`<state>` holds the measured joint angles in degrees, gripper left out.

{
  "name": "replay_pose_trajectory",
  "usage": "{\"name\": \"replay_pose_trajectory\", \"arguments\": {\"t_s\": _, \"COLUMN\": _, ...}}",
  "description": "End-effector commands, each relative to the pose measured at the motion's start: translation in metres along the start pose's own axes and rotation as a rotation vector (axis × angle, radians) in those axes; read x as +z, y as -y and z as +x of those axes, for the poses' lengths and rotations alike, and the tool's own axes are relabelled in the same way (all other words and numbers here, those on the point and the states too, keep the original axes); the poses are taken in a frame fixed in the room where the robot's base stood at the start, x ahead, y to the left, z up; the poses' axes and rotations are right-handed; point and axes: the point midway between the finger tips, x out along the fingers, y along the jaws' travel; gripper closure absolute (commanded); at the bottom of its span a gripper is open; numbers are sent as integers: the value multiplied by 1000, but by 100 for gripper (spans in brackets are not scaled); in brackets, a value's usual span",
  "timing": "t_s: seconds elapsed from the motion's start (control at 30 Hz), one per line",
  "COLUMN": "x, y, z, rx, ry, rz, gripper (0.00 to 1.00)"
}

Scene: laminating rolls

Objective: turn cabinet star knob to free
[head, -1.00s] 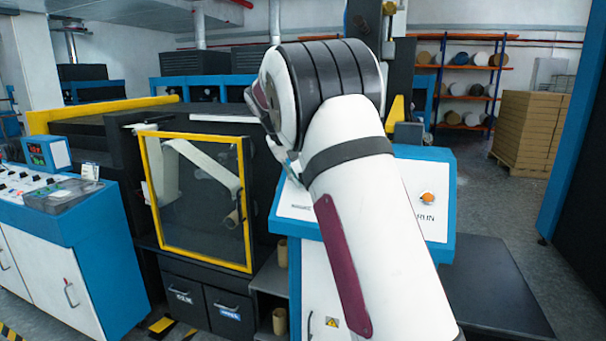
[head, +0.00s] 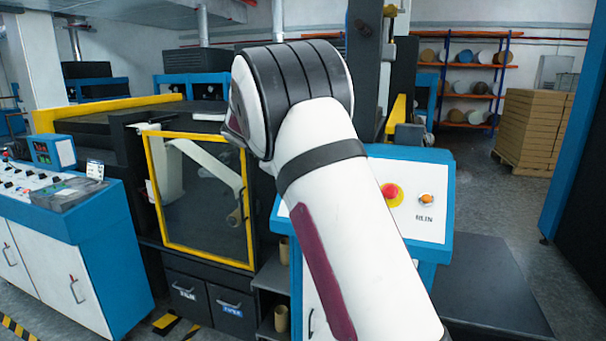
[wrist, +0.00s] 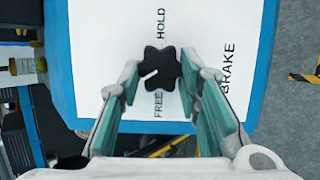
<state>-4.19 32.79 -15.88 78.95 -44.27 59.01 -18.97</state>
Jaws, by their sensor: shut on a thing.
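The black star knob (wrist: 160,68) sits on a white panel (wrist: 100,30) in the wrist view. Its white pointer mark points to the picture's left and slightly down. The word HOLD is printed above the knob, FREE below it and BRAKE to its right, all turned sideways. My gripper (wrist: 160,82) is shut on the knob, with one teal-padded finger on each side. In the head view my arm hides the knob and my gripper.
In the head view, a blue console (head: 449,200) with a red button (head: 393,194) and an orange RUN button (head: 426,199) stands behind my arm. A yellow-framed guard door (head: 205,258) is to the left. Stacked brown boards (head: 533,130) stand at the back right.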

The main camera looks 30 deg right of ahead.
Motion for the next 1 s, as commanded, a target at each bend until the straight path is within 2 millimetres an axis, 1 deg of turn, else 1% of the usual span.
{"name": "replay_pose_trajectory", "arguments": {"t_s": 0.6, "x": 3, "y": 7, "z": -1, "rx": 196, "ry": -1, "rz": -553, "gripper": 96}}
{"name": "replay_pose_trajectory", "arguments": {"t_s": 1.0, "x": 4, "y": 9, "z": 0, "rx": 300, "ry": -3, "rz": -843, "gripper": 96}}
